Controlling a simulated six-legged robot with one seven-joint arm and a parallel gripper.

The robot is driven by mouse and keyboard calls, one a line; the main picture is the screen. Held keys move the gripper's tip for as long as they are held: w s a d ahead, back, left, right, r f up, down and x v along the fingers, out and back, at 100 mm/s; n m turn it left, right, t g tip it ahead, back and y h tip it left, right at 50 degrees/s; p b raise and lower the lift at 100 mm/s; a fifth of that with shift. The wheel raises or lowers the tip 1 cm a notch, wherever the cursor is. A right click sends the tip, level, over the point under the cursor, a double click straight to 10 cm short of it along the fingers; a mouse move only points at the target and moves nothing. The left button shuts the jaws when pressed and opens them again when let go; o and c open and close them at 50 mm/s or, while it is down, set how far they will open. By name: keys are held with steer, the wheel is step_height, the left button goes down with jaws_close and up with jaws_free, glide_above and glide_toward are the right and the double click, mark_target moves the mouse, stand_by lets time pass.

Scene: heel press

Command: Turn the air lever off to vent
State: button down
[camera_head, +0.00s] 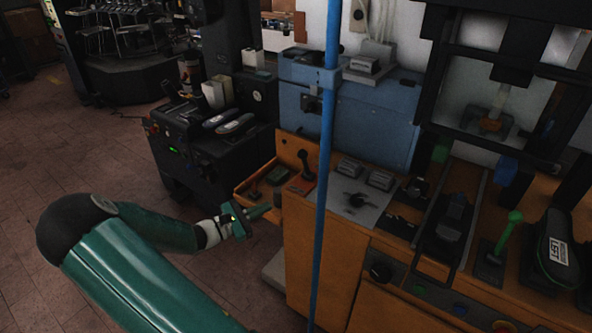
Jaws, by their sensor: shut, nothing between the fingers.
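My gripper (262,212) is shut and empty, at the left end of the orange bench (325,260), below and left of its small tray section (245,187). It looks close to the bench's side; I cannot tell if it touches. Several levers show, and I cannot tell for certain which is the air lever. A green-handled lever (508,228) stands tilted at the right. My gripper is apart from all of them.
A blue vertical pole (326,140) crosses in front of the bench. A blue cabinet (375,120) stands behind it. A dark machine (200,140) stands left of the bench. A black shoe-shaped piece marked LEFT (555,250) is at the right. Tiled floor (90,160) at the left is clear.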

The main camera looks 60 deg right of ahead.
mark_target(306, 163)
steer(key=d+n+h, duration=0.1)
steer(key=w+d+n+t+h, duration=0.1)
steer(key=d+n+h, duration=0.1)
steer(key=d+f+n+t+h, duration=0.1)
steer(key=n+h, duration=0.1)
steer(key=shift+w+d, duration=0.2)
steer(key=shift+w, duration=0.2)
steer(key=x, duration=1.4)
